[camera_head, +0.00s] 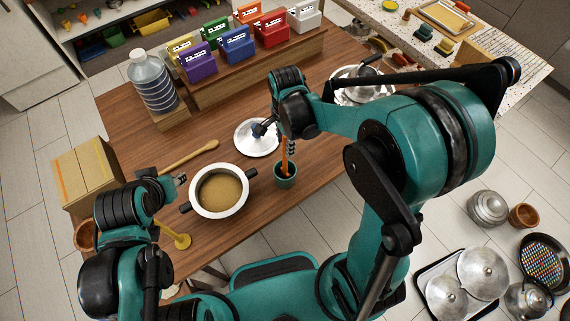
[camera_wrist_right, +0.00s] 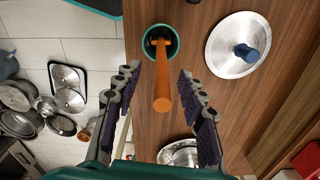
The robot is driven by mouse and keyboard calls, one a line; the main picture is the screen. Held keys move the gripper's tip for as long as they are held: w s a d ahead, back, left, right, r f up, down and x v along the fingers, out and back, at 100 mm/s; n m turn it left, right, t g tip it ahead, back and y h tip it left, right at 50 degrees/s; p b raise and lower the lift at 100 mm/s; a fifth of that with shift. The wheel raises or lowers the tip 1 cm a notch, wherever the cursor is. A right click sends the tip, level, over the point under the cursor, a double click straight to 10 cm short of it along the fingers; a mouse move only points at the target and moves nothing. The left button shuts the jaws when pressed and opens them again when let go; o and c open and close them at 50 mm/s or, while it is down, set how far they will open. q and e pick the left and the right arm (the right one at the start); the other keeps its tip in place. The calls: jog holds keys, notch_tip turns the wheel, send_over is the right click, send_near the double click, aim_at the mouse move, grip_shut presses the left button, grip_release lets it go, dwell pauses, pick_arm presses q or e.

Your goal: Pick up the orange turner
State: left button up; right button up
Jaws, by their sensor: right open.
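The orange turner (camera_head: 285,153) stands handle-up in a small dark green cup (camera_head: 286,181) near the front edge of the wooden table. Its lower end is hidden in the cup. In the right wrist view the orange handle (camera_wrist_right: 162,92) points toward the camera, out of the cup (camera_wrist_right: 154,53). My right gripper (camera_wrist_right: 157,75) is open, with its two dark padded fingers on either side of the handle and visible gaps between. In the head view the right gripper (camera_head: 288,142) is above the cup, partly hidden by its arm. My left gripper (camera_head: 180,179) is left of the pot, its jaws unclear.
A two-handled pot (camera_head: 220,190) with brownish contents stands left of the cup. A metal lid (camera_head: 256,146) with a blue knob lies behind the cup. A wooden spoon (camera_head: 190,157), a water bottle (camera_head: 153,82) and a raised shelf of coloured boxes (camera_head: 237,44) are farther back.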

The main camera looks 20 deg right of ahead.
aim_at(285, 160)
notch_tip(285, 160, down, 6)
jog(key=shift+w+r+b, duration=0.1)
jog(key=shift+b, duration=0.65)
grip_shut()
